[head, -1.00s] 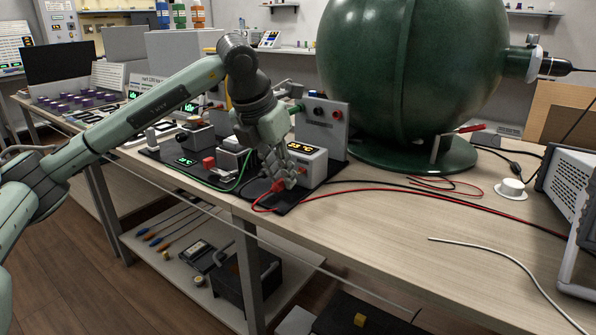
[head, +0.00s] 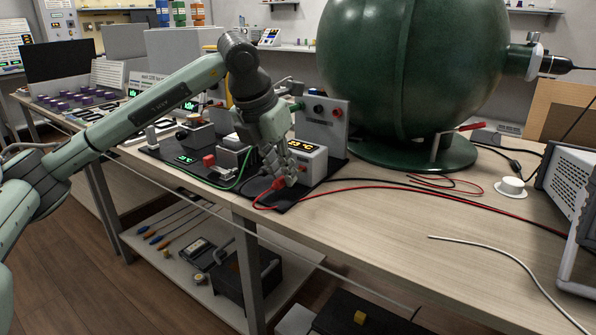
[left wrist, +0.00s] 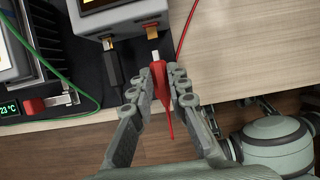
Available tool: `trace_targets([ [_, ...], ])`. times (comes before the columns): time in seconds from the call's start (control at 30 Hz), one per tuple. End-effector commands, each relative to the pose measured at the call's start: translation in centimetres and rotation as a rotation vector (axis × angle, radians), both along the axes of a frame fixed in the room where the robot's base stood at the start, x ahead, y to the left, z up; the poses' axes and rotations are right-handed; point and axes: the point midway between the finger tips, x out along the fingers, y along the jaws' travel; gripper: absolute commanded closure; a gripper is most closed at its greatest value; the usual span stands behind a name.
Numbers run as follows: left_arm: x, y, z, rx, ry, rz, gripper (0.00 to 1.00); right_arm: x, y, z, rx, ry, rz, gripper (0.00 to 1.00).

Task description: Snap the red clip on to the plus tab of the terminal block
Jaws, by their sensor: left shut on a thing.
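My left gripper (head: 285,178) is shut on the red clip (head: 279,184) at the front edge of the black mat. In the left wrist view the gripper (left wrist: 161,83) pinches the clip (left wrist: 162,88) between its fingertips, and the clip's pale tip points at a copper-coloured tab (left wrist: 152,31). A small gap shows between tip and tab. The tab sticks out from a white block (left wrist: 121,14), which shows in the head view as a white box with a lit display (head: 308,160). I cannot read a plus mark. My right gripper is not in view.
A black clip (left wrist: 112,61) sits on the block's other side, left of the red clip. A red lead (left wrist: 187,28) runs close by on the right. A green wire (left wrist: 40,57) crosses the mat.

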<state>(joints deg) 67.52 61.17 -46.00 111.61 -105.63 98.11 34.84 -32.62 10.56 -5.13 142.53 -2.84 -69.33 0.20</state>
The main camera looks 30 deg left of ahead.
Motion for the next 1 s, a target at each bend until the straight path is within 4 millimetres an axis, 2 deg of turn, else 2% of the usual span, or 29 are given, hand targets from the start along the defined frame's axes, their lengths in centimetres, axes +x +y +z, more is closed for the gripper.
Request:
trace_targets([
  [0.63,0.1,-0.1,0.0,0.000,-0.001,0.000,1.00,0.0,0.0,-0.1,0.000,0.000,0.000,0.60],
  [1.0,1.3,-0.2,0.1,-0.001,0.000,0.000,1.00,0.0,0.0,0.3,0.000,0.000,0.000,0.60],
])
